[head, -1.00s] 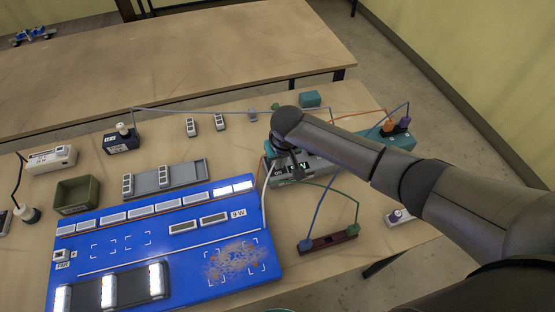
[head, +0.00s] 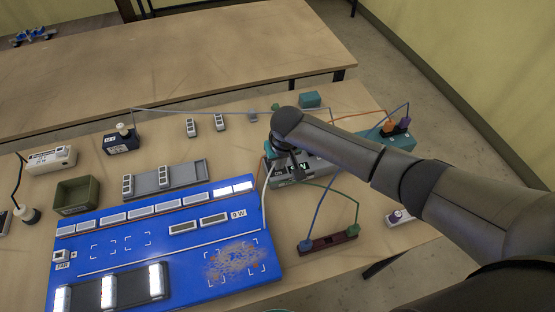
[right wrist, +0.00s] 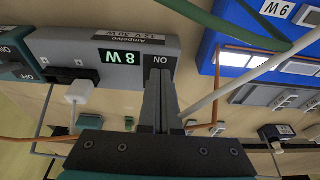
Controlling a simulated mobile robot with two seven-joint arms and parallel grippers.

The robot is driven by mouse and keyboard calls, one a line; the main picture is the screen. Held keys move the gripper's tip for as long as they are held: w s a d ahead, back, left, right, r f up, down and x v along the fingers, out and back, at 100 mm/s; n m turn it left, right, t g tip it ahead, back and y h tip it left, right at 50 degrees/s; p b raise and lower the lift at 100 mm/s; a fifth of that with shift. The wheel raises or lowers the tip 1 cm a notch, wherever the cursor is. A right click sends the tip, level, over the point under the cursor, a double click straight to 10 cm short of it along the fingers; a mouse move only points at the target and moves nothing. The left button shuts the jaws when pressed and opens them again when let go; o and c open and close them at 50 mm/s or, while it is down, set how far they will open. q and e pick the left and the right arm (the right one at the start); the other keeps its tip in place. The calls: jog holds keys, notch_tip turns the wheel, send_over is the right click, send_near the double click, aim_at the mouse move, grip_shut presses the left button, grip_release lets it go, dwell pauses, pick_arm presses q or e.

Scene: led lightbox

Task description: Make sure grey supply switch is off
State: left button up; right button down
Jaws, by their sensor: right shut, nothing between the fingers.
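The grey supply (right wrist: 120,40) is a box with a label strip and a lit green display reading 8 W, upside down in the right wrist view. In the head view the grey supply (head: 316,168) stands right of the blue board, partly covered by my right arm. My right gripper (right wrist: 159,62) is shut and empty, its fingertips over the supply's face beside an ON marking. In the head view my right gripper (head: 298,174) reaches down onto the supply. The supply's switch is hidden by the fingers, so its position and any contact are unclear. My left gripper is out of view.
The blue board (head: 190,262) has several lit white lamps and a 9 W readout. A teal box (head: 399,141) with orange and purple plugs stands behind my arm. Cables run around the supply, and a dark red strip (head: 330,241) lies in front. The rear table (head: 180,60) is mostly clear.

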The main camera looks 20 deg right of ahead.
dwell(0.6)
jog(key=shift+w+b, duration=0.5)
jog(key=shift+w, duration=0.2)
jog(key=shift+w+f+b, duration=0.2)
jog(key=shift+w+b, duration=0.2)
jog(key=shift+w, duration=0.2)
jog(key=shift+s+p, duration=0.9)
jog(key=shift+p, duration=0.15)
jog(key=w+p+v, duration=0.1)
jog(key=p+v, duration=0.6)
jog(key=p, duration=0.1)
jog(key=shift+w+r, duration=0.3)
jog(key=shift+w, duration=0.45)
